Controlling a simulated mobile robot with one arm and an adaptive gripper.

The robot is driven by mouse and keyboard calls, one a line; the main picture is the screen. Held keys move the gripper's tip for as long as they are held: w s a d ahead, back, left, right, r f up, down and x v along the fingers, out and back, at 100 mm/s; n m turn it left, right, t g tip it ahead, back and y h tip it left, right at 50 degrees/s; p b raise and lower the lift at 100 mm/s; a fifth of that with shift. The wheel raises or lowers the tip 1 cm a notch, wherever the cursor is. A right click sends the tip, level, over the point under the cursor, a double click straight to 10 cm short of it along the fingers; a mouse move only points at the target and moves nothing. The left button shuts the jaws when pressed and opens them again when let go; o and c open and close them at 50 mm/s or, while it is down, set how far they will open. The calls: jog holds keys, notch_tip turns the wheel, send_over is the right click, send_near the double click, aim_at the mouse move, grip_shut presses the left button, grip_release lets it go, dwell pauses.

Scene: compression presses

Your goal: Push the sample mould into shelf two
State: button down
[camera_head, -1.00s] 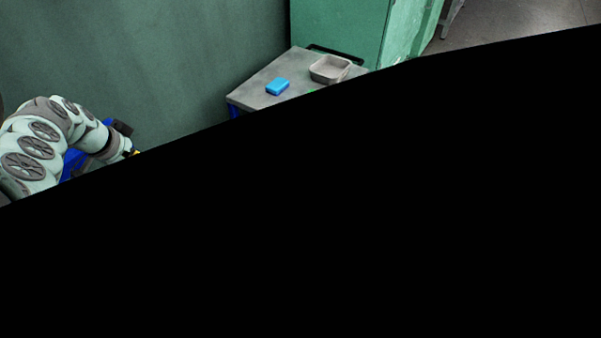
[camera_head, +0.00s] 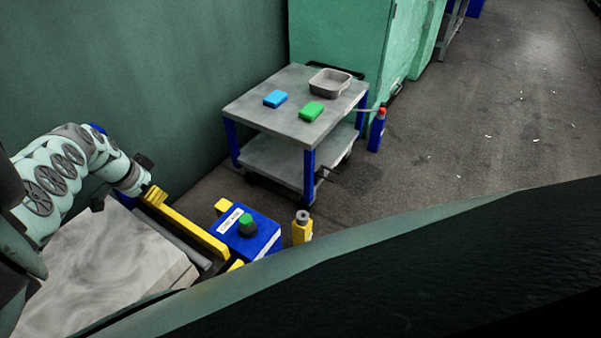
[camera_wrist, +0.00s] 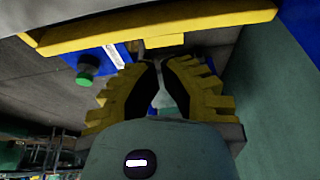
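My gripper (camera_head: 152,196) is at the left in the head view, beside a yellow bar (camera_head: 185,229) of the press. In the wrist view, the black and yellow fingers of my gripper (camera_wrist: 160,64) curve together and their tips nearly meet, with nothing seen held between them. A yellow bar (camera_wrist: 100,30) with a small yellow block (camera_wrist: 164,41) lies just beyond the tips; I cannot tell whether they touch. I cannot pick out the sample mould or shelf two for certain in either view.
A blue box (camera_head: 252,240) with a green button (camera_head: 247,224) and a yellow post (camera_head: 302,228) stand right of the bar. A cart (camera_head: 255,110) holds a blue block (camera_head: 275,99), a green block (camera_head: 311,111) and a grey tray (camera_head: 331,82). Floor is open at right.

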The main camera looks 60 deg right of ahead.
jog(key=shift+s+a+p, duration=0.1)
jog(key=shift+a+p, duration=0.85)
jog(key=shift+a, duration=1)
jog(key=shift+a, duration=0.1)
